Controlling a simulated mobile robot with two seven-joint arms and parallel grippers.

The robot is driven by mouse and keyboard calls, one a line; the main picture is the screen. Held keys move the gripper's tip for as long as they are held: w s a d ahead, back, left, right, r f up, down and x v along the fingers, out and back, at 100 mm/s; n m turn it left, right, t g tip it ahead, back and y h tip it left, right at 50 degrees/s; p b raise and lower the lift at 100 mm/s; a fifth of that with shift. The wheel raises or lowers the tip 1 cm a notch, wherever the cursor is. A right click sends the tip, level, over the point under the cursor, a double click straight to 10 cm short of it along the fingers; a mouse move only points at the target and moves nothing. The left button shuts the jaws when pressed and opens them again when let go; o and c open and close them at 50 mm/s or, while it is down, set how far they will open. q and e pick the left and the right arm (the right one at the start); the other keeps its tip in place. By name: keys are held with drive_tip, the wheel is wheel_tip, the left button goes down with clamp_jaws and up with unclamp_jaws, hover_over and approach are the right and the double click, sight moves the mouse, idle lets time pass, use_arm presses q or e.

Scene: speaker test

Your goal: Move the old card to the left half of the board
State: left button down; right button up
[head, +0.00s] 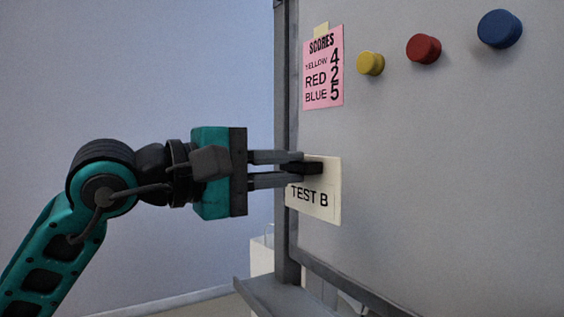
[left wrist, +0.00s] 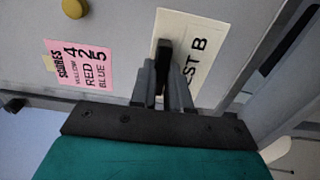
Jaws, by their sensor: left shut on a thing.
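A cream card (head: 330,188) lettered "TEST B" is at the left edge of the grey board (head: 450,170), below a pink score card. It also shows in the left wrist view (left wrist: 198,35), where a finger covers part of its lettering. A small black block (head: 314,168) sits at the card's face; the left wrist view shows it too (left wrist: 164,52). My left gripper (head: 298,168) comes in from the left, its fingers shut on the black block. I cannot tell whether the card touches the board. My right gripper is in neither view.
The pink score card (head: 323,70) is on the board above, with a yellow tab. Yellow (head: 370,63), red (head: 424,49) and blue (head: 499,29) round magnets are to its right. A dark frame edges the board, with a ledge (head: 300,300) below.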

sight(315, 165)
use_arm(q)
drive_tip(key=shift+p+x, duration=0.5)
drive_tip(key=shift+x, duration=0.45)
drive_tip(key=shift+p+x, duration=0.7)
drive_tip(key=shift+x, duration=2.05)
drive_tip(key=shift+w+d, duration=0.1)
drive_tip(key=shift+d, duration=0.05)
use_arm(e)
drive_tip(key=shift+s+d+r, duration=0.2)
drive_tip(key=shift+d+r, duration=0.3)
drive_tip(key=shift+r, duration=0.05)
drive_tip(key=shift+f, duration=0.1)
use_arm(q)
drive_tip(key=shift+w+d, duration=0.35)
drive_tip(key=shift+d, duration=0.1)
drive_tip(key=c, duration=0.6)
unclamp_jaws()
drive_tip(key=shift+s+a, duration=0.1)
drive_tip(key=shift+a, duration=0.05)
